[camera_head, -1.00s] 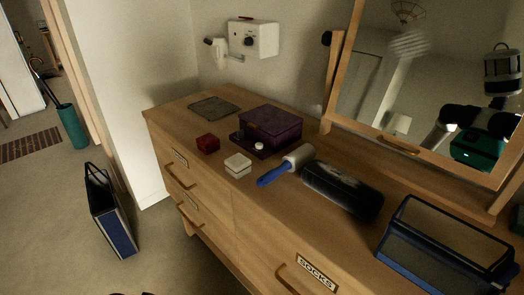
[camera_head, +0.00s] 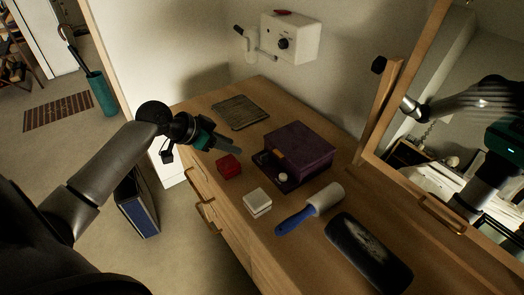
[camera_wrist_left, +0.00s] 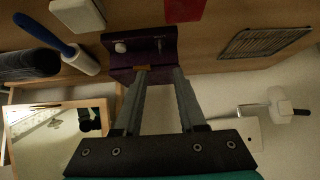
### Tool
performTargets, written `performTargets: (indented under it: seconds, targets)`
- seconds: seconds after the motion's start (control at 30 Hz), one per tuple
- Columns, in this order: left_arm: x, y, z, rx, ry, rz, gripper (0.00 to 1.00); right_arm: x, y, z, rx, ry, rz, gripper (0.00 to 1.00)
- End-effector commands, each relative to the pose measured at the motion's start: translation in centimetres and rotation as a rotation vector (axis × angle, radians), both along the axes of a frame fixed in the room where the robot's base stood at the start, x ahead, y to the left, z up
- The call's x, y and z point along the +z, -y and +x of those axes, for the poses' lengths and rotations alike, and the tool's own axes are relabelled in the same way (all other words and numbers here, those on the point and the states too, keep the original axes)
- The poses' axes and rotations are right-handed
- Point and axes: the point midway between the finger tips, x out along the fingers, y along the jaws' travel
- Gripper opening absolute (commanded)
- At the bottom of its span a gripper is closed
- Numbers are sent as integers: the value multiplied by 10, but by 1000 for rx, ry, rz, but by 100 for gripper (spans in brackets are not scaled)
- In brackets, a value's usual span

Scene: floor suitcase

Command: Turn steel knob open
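A white box (camera_head: 291,38) is fixed to the wall above the dresser's far end. I cannot tell which is the steel knob. A white cylinder with a black end (camera_head: 245,47) is beside the box. The box also shows in the left wrist view (camera_wrist_left: 244,133), partly behind my gripper. My left gripper (camera_head: 236,150) is above the dresser's left edge, below and apart from the box. Its fingers (camera_wrist_left: 160,70) are apart, with nothing held. My right gripper is not in view.
A mirror (camera_head: 455,150) stands at right.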

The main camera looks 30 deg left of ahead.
Motion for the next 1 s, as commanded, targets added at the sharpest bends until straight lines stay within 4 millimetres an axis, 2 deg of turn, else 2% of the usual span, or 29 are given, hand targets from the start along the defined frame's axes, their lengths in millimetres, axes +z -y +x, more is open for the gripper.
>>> performTargets:
  seconds: [0.6, 0.8, 1.0]
  targets:
    - [-76, 30, 70, 2, 0, -2, 40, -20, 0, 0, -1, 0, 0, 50]
    - [-89, 34, 83, 2, 2, -1, 40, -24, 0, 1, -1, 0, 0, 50]
    - [-93, 35, 87, 1, 1, 1, 40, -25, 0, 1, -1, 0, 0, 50]
